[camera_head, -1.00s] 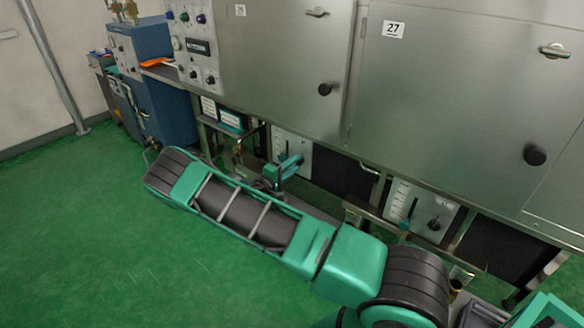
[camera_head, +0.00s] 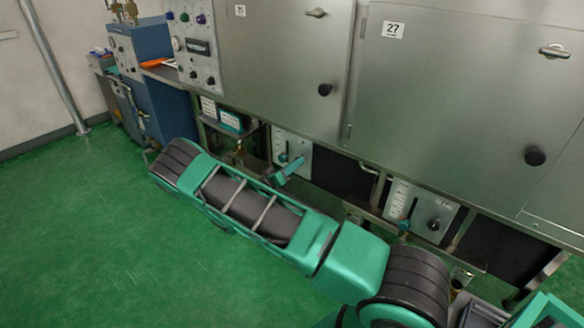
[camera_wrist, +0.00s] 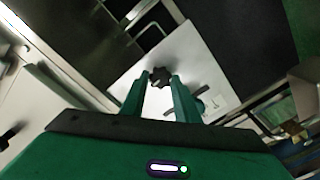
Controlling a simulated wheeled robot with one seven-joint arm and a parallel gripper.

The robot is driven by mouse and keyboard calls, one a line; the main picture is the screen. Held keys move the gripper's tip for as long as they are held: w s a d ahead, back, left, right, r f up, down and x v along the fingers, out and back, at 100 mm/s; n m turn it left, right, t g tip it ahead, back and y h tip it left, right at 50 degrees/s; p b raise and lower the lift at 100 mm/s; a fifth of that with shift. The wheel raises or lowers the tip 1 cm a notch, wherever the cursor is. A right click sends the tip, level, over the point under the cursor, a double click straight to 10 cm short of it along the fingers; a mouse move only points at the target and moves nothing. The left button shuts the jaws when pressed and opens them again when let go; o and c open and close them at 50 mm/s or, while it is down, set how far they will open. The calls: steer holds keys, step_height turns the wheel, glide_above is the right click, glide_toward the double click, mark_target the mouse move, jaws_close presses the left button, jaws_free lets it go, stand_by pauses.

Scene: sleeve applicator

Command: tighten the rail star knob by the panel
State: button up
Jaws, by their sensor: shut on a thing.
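In the wrist view a black star knob (camera_wrist: 160,77) sits between the tips of my gripper's two green fingers, in front of a pale panel (camera_wrist: 186,48). My gripper (camera_wrist: 160,82) is shut on the knob. In the head view my gripper (camera_head: 291,167) is small and teal, in front of the lower left white panel (camera_head: 303,151) under the cabinet. There the knob in its grip cannot be made out clearly.
A second white panel (camera_head: 398,194) with a dark knob (camera_head: 434,224) is to the right. The steel cabinet (camera_head: 285,75) overhangs both panels. A blue machine (camera_head: 160,95) stands at the left. Green floor (camera_head: 75,235) is clear at the left.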

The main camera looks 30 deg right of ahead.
steer(key=shift+s+f+m, duration=0.15)
steer(key=shift+f+m, duration=0.15)
steer(key=shift+m, duration=0.1)
steer(key=o, duration=1)
steer(key=shift+o, duration=0.2)
steer(key=shift+r, duration=0.1)
steer(key=v, duration=1)
steer(key=shift+a, duration=0.35)
steer(key=shift+d, duration=0.1)
